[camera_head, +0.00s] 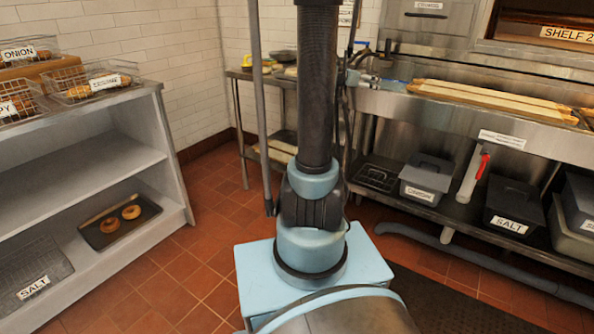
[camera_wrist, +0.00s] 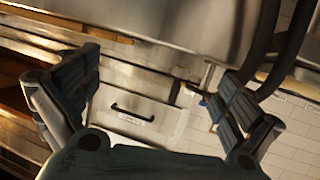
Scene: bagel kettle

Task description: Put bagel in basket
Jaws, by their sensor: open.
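Two brown bagels, one (camera_head: 131,211) behind the other (camera_head: 109,224), lie on a dark tray (camera_head: 128,236) on the low shelf at left in the head view. Wire baskets stand on top of the shelf unit: one labelled ONION (camera_head: 28,50), one with a label that looks like SESAME (camera_head: 92,84), and one at the left edge with a partly cut-off label (camera_head: 15,104). They hold baked goods. My gripper (camera_wrist: 157,72) shows in the wrist view, fingers wide apart and nothing between them. It is far from the bagels and faces metal equipment and tiled wall.
A steel counter (camera_head: 480,120) with long boards (camera_head: 490,98) is at right, bins below. Red tile floor (camera_head: 185,270) between is clear.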

